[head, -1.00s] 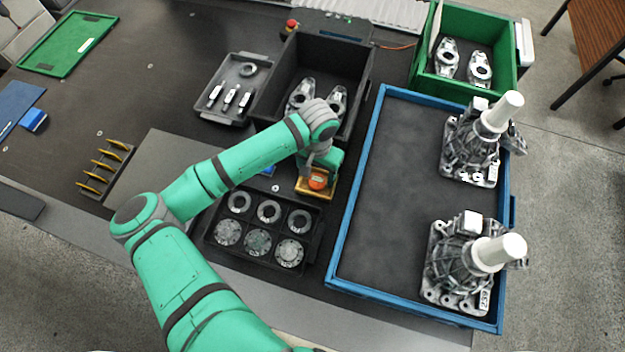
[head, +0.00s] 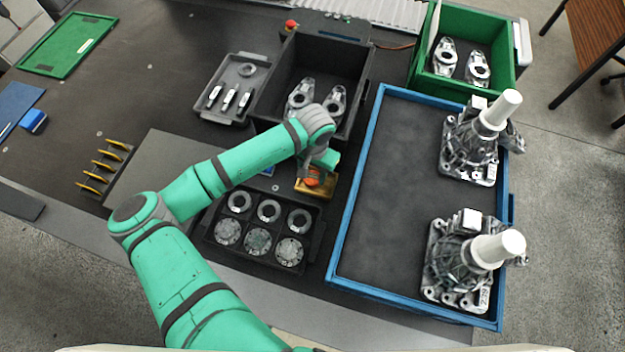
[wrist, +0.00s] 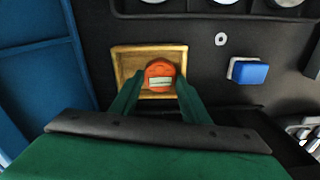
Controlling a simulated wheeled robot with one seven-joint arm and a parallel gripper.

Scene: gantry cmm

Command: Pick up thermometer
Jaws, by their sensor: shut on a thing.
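The thermometer (wrist: 160,75) is a small orange, rounded device with a pale display. In the wrist view it is between the two fingers of my gripper (wrist: 157,95), which is shut on it. It is over or inside a shallow wooden tray (wrist: 122,65); I cannot tell whether it touches the tray's floor. In the head view, the orange thermometer (head: 313,177) shows below my gripper (head: 322,168) at the wooden tray (head: 318,193), partly hidden by the gripper.
A black tray of metal rings and discs (head: 318,240) lies just in front. A black bin (head: 262,100) stands behind, and a blue-rimmed tray (head: 349,190) is to the right. A blue block (wrist: 248,71) lies beside the wooden tray in the wrist view.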

